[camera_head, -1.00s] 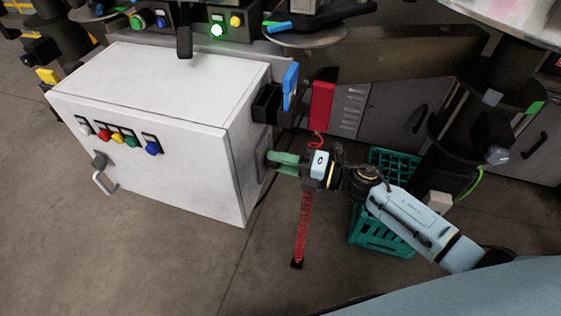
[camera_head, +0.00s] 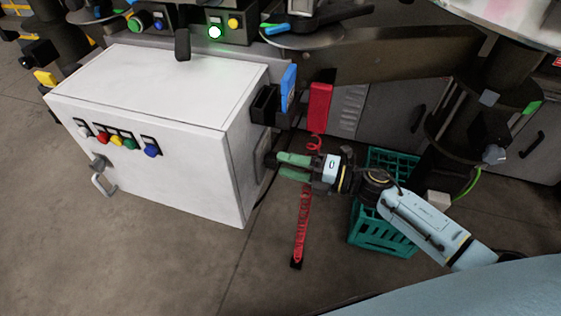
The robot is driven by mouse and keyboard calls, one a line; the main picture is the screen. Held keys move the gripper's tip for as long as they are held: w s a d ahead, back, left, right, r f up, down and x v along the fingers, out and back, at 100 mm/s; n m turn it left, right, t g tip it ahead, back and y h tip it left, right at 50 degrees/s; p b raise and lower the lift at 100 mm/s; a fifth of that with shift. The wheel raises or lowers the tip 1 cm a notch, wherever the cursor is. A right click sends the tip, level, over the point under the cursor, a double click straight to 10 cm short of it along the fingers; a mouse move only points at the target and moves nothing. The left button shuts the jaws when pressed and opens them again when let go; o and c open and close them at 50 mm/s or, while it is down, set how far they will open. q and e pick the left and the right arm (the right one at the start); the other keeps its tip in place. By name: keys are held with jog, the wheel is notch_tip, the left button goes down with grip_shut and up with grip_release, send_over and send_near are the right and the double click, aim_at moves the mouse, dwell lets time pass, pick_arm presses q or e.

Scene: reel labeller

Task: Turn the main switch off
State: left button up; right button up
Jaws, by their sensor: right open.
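The white cabinet (camera_head: 165,135) stands on the floor at left. On its right side face is a dark switch (camera_head: 270,160), seen nearly edge-on and partly covered by my fingers, so I cannot read its setting. My right gripper (camera_head: 279,166) has green fingers, parted and empty, pointing left at this switch. The fingertips are close to it; whether they touch it I cannot tell. My left gripper is not in view.
A black holder (camera_head: 264,104) and a blue item (camera_head: 289,87) project from the cabinet above the gripper. A red box (camera_head: 319,106) with a coiled red cord hangs behind. A teal crate (camera_head: 383,240) stands below my right arm. Coloured buttons (camera_head: 117,140) line the cabinet front.

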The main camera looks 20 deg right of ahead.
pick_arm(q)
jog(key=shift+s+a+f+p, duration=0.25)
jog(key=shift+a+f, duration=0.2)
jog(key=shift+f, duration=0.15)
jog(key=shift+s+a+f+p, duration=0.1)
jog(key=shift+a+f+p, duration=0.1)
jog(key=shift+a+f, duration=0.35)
pick_arm(e)
jog(key=v, duration=1)
jog(key=shift+s+d, duration=0.25)
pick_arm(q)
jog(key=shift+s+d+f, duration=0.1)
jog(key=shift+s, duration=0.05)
